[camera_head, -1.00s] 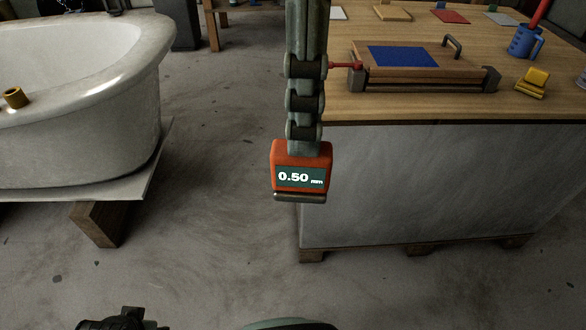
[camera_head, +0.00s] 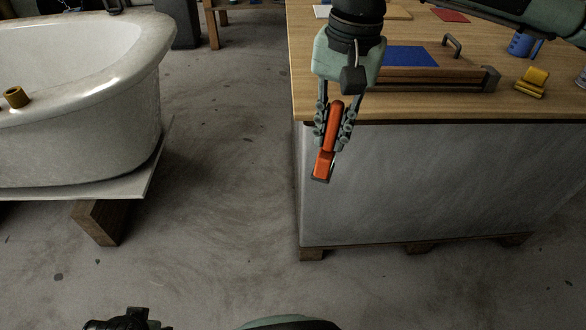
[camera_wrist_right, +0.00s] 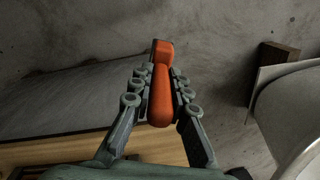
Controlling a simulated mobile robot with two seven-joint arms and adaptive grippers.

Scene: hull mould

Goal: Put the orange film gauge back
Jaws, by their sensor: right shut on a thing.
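The orange film gauge (camera_head: 331,140) is held in my right gripper (camera_head: 333,128), tilted with its wider end down, just in front of the workbench's near left corner. Its display face does not show now. In the right wrist view the gauge (camera_wrist_right: 160,90) lies lengthwise between the two fingers of the right gripper (camera_wrist_right: 158,85), which are shut on it.
The wooden workbench (camera_head: 305,85) holds a clamp frame with a blue sheet (camera_head: 410,57), a yellow block (camera_head: 534,82), a blue mug (camera_head: 521,44) and a red sheet (camera_head: 450,15). A white tub-shaped hull (camera_head: 95,130) with a brass ring (camera_head: 15,97) stands left. Bare floor lies between.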

